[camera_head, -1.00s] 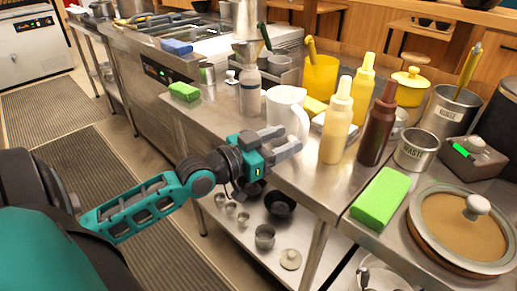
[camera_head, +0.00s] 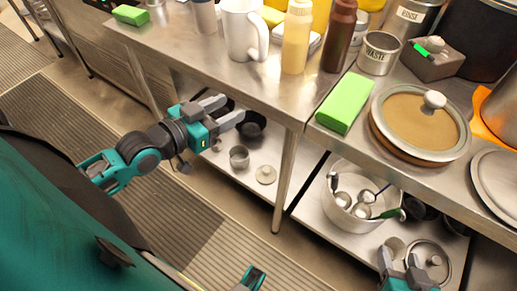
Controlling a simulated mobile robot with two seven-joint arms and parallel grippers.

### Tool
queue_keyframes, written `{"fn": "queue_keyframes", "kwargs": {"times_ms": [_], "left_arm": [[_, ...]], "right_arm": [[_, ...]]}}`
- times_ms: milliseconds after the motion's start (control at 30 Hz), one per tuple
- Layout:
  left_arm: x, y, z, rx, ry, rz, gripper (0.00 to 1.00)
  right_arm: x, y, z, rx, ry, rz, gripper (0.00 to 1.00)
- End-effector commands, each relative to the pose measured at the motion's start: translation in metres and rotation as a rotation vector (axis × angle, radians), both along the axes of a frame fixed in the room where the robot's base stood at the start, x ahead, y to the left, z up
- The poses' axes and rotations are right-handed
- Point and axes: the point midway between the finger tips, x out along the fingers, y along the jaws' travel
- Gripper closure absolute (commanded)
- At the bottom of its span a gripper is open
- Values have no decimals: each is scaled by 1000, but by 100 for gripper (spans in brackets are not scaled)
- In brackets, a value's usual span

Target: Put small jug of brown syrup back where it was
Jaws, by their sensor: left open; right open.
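I cannot make out a clear small jug of brown syrup. A brown squeeze bottle (camera_head: 338,38) stands upright on the steel counter (camera_head: 200,62), right of a cream-coloured bottle (camera_head: 296,38). A white pitcher (camera_head: 240,30) stands left of them; its contents are hidden. My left gripper (camera_head: 231,107) is open and empty, in front of the counter's front edge and below the pitcher in the picture. My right gripper (camera_head: 400,262) shows at the bottom right, open, near the lower shelf; its lower part is cut off by the frame.
A green sponge (camera_head: 344,103), a lidded round pan (camera_head: 420,125) and a WASTE tin (camera_head: 380,55) occupy the right counter. A steel pot (camera_head: 350,215) with ladles stands on the shelf below. Small cups and dark bowls sit on the left lower shelf. The counter's front strip is clear.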

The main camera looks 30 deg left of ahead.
Motion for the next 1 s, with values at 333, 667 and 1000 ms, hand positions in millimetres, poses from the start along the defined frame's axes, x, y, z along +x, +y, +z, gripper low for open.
{"fn": "queue_keyframes", "kwargs": {"times_ms": [333,667,1000], "left_arm": [[-50,-116,-133,45,364,18,49],[-56,-130,-142,60,397,14,49],[-60,-121,-114,75,398,30,49]], "right_arm": [[1,2,1,9,-1,-6,42],[0,3,0,10,2,-6,42],[-2,-3,33,-6,-3,-11,42]]}}
